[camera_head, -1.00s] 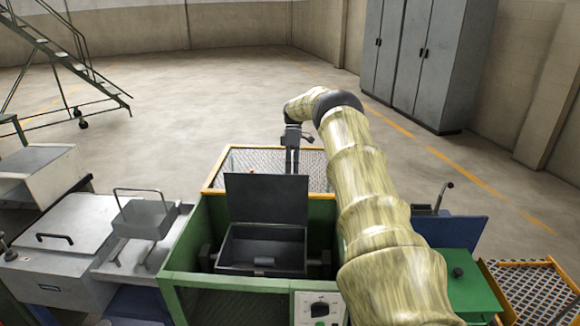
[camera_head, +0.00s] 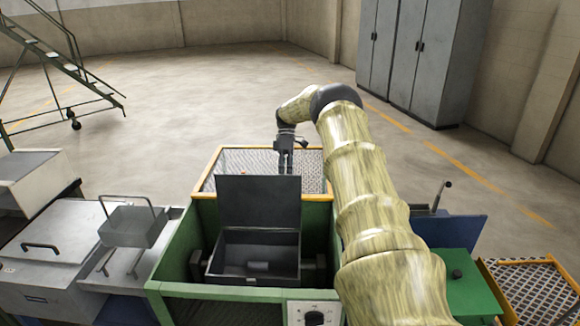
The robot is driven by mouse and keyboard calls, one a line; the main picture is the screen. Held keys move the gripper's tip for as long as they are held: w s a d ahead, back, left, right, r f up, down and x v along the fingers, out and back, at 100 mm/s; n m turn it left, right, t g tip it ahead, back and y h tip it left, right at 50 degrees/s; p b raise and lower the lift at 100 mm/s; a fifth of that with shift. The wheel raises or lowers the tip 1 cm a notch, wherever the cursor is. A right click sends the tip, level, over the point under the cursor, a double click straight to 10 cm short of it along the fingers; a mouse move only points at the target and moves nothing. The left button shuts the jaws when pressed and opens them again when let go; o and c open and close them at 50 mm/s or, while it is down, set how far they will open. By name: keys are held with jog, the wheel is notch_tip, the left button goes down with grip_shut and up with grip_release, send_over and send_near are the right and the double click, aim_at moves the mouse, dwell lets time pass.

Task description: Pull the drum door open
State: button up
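The drum is a dark grey open-topped box (camera_head: 235,262) set inside a green frame (camera_head: 180,255). Its dark flat door (camera_head: 258,203) stands upright at the back edge of the box, so the inside shows. My gripper (camera_head: 286,172) points down just behind the door's top edge, over the mesh tray. Its two dark fingers show side by side with a narrow gap and nothing visible between them. Its tips are close to or partly behind the door's edge; I cannot tell whether they touch it.
An orange-rimmed mesh tray (camera_head: 212,172) lies behind the frame. A grey lidded box (camera_head: 55,245) and a small grey pan (camera_head: 133,226) stand at left. A green box (camera_head: 445,265) and another mesh tray (camera_head: 535,285) are at right. The floor behind is clear up to grey cabinets (camera_head: 425,60).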

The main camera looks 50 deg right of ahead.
notch_tip(320, 180, up, 10)
jog(key=shift+s+r, duration=0.15)
jog(key=shift+s, duration=0.05)
dwell(0.3)
jog(key=shift+a, duration=0.15)
